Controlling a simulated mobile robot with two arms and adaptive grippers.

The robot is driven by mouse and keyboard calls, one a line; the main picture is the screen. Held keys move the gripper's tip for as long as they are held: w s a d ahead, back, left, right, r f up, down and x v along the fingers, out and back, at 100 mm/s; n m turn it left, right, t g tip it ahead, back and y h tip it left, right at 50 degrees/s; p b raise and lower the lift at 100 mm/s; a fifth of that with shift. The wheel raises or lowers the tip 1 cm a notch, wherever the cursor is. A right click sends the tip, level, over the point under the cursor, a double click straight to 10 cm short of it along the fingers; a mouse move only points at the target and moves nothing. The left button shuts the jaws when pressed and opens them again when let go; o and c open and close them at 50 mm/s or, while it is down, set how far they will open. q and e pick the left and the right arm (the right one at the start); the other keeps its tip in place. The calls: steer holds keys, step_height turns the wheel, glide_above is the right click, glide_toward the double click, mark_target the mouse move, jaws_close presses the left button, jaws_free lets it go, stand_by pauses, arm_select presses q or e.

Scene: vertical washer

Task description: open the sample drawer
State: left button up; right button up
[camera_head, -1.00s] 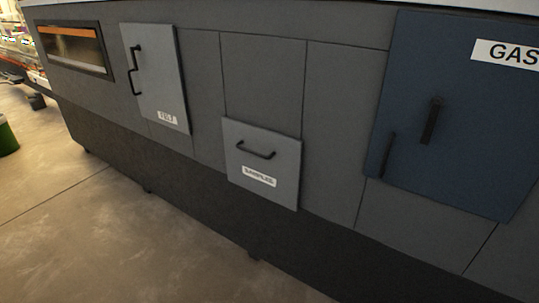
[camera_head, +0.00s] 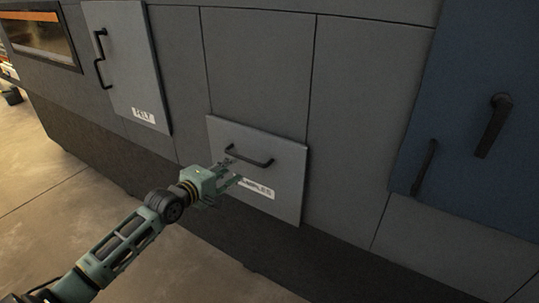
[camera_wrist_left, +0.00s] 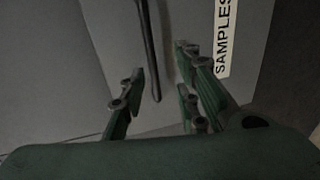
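The sample drawer (camera_head: 285,205) is a grey square front with a white "SAMPLES" label (camera_head: 258,189), low on the machine, and it is closed. Its black bar handle (camera_head: 262,162) runs across the upper part. My left gripper (camera_head: 232,170) is in front of the drawer near the handle's left end, partly covering the label. In the left wrist view, the fingers of the left gripper (camera_wrist_left: 160,90) are apart, with the dark handle (camera_wrist_left: 149,50) in the gap between them. I cannot tell whether they touch it. The label (camera_wrist_left: 224,38) shows at the right. My right gripper is not in view.
A grey door (camera_head: 125,70) with a black handle is at the upper left. A blue door (camera_head: 460,130) with black handles is at the right. A window (camera_head: 42,38) is at the far left. The floor (camera_head: 60,215) in front is clear.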

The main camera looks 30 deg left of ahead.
mark_target(244, 159)
arm_select(q)
steer(key=shift+w+d+r, duration=0.3)
steer(key=shift+w+r, duration=0.25)
steer(key=shift+x, duration=3.35)
jaws_close()
